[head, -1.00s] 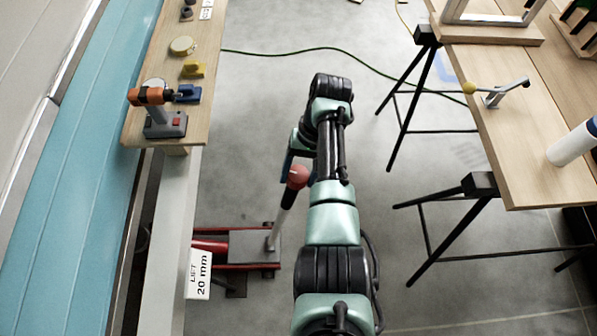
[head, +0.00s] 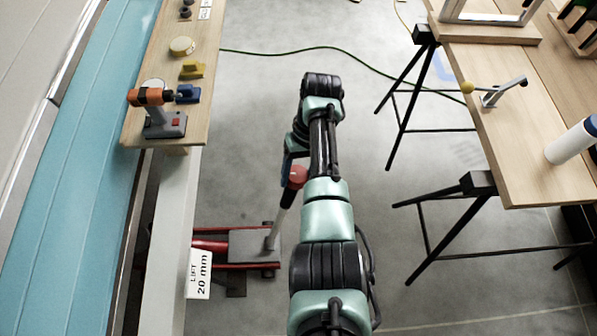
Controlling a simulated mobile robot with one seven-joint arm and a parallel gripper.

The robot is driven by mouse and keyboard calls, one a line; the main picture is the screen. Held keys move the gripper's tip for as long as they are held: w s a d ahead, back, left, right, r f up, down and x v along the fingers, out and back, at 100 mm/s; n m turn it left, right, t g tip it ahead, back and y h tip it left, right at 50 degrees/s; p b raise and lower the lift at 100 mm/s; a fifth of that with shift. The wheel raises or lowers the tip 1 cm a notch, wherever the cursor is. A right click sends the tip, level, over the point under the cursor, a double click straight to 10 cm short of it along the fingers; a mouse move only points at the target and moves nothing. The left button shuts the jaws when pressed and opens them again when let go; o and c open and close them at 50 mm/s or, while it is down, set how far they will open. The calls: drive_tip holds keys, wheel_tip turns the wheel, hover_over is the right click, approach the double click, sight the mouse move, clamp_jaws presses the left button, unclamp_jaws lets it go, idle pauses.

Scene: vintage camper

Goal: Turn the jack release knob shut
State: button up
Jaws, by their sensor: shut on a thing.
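The floor jack (head: 250,246) is low beside the camper, with a red and grey body. Its grey handle (head: 275,232) rises at a slant to a red round knob (head: 296,178) at the top. My gripper (head: 288,178) is at this knob, shut on it. My arm hides part of the knob and most of the fingers; only a dark, bluish finger edge shows on the left.
A wooden shelf (head: 205,70) with an orange drill (head: 155,97) and small parts runs along the blue camper side (head: 85,150). At right is a wooden table (head: 520,160) on black trestles. A green cable (head: 370,66) crosses the floor. The middle floor is clear.

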drive_tip(key=shift+w+r, duration=0.1)
drive_tip(key=o, duration=1.4)
drive_tip(key=shift+c, duration=0.2)
drive_tip(key=p+v, duration=0.2)
drive_tip(key=v, duration=1.1)
